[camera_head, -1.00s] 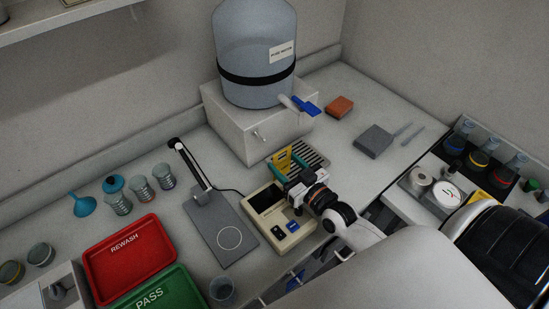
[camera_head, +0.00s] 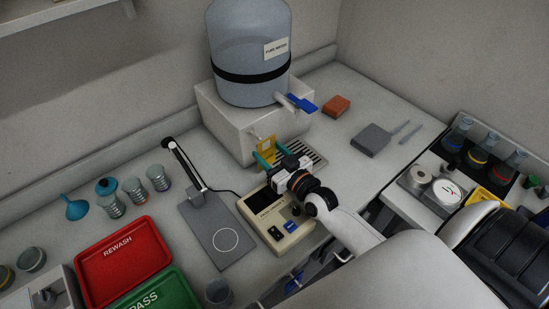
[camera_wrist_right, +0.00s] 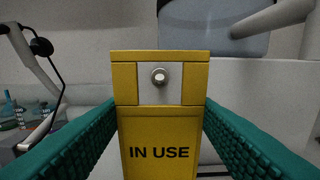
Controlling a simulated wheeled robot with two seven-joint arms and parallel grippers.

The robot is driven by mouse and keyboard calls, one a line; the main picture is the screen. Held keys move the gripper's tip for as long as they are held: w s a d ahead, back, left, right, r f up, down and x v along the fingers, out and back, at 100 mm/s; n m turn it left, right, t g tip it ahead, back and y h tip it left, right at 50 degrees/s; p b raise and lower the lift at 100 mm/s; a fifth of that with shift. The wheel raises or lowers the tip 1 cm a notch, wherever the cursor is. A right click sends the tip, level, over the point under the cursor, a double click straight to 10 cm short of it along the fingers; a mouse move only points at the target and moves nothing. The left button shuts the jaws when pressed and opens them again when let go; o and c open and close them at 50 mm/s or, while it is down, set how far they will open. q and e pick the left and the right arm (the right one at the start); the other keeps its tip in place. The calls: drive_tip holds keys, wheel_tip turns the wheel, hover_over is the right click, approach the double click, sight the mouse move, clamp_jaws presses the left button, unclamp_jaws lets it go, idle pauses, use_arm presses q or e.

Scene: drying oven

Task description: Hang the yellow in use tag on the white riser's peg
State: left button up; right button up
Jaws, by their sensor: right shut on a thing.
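The yellow IN USE tag (camera_head: 267,147) is held upright between the teal fingers of my right gripper (camera_head: 277,153), close to the front face of the white riser (camera_head: 222,122). In the right wrist view the tag (camera_wrist_right: 160,130) stands between both fingers, lettering towards the camera. The round metal end of the peg (camera_wrist_right: 160,76) shows inside the tag's square opening, roughly centred. I cannot tell whether the peg passes through the opening or is just behind it. My left gripper is not in view.
A large water container (camera_head: 248,60) with a blue-handled tap (camera_head: 301,103) stands on the riser, above the gripper. A beige instrument (camera_head: 280,222) sits below my right wrist. A grey stand (camera_head: 217,232) is to its left. A drain grille (camera_head: 312,153) lies right of the tag.

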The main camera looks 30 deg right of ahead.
sight(251, 138)
drive_tip(key=shift+w+a+f+b, duration=0.15)
drive_tip(key=shift+w+b, duration=0.25)
drive_tip(key=shift+w, duration=0.5)
drive_tip(key=shift+w+a+f+b, duration=0.1)
drive_tip(key=shift+w+b, duration=0.25)
drive_tip(key=shift+w, duration=0.5)
drive_tip(key=shift+w+a+f, duration=0.1)
drive_tip(key=shift+w+f, duration=0.25)
drive_tip(key=shift+w, duration=0.25)
drive_tip(key=o, duration=1)
drive_tip(key=shift+s, duration=0.1)
drive_tip(key=shift+s+f+b, duration=0.1)
drive_tip(key=shift+s+b, duration=0.2)
drive_tip(key=s, duration=0.3)
drive_tip(key=s+d+b, duration=0.1)
drive_tip(key=s, duration=0.7)
drive_tip(key=shift+s+d+b, duration=0.1)
drive_tip(key=shift+d+b, duration=0.25)
